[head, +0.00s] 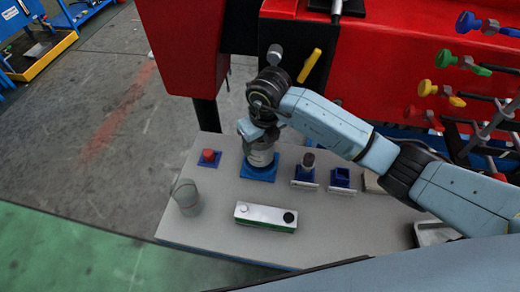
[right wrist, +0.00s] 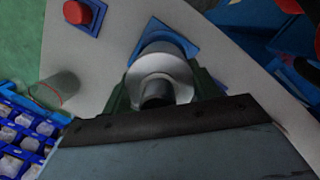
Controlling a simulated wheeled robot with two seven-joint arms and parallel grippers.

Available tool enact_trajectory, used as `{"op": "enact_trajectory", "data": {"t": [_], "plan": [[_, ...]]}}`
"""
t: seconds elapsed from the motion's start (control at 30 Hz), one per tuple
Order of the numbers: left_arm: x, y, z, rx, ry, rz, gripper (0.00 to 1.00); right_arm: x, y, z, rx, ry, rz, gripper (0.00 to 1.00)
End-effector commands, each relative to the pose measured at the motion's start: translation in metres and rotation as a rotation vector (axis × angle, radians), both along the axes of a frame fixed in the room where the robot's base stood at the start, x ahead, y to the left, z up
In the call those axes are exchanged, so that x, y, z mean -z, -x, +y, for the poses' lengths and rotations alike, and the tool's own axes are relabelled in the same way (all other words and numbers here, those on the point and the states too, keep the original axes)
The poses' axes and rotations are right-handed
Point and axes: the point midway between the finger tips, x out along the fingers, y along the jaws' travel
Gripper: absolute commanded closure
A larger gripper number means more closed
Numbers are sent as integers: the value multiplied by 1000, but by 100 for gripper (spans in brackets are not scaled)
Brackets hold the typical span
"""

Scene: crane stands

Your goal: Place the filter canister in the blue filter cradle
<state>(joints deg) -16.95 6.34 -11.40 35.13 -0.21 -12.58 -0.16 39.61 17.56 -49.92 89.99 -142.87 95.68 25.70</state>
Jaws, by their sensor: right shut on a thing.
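The filter canister (head: 261,155) is a silver-grey cylinder, upright or nearly so, at the back of the grey table. My right gripper (head: 259,135) comes down over its top and is shut on it. In the right wrist view the canister (right wrist: 165,68) sits between the dark fingers, its round top and dark centre towards the camera. The blue filter cradle (head: 258,175) is a flat blue square directly under the canister; it also shows in the right wrist view (right wrist: 184,43), partly covered. I cannot tell whether the canister's base rests in it. My left gripper is not in view.
A red knob on a blue base (head: 209,157) stands left of the cradle. Small blue stands (head: 341,180) are to its right. A clear cup (head: 187,198) and a white-and-green box (head: 264,217) stand nearer me. The red machine (head: 360,65) rises behind the table (head: 205,228).

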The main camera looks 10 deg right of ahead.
Motion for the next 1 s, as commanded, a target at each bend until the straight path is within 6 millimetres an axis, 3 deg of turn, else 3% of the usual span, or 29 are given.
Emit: {"op": "enact_trajectory", "data": {"t": [0.3, 0.67, 0.7, 0.83, 1.0], "plan": [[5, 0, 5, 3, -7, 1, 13, 35, 0, 0, 0, -1, -1, 76], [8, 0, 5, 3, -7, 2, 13, 39, -1, 0, -1, -1, -4, 76], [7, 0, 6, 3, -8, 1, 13, 39, 0, 0, -1, 0, -1, 36], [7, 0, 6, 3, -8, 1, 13, 39, 0, 0, -1, 0, 0, 19], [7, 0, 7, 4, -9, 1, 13, 39, 0, 0, -1, 0, 0, 18]]}}
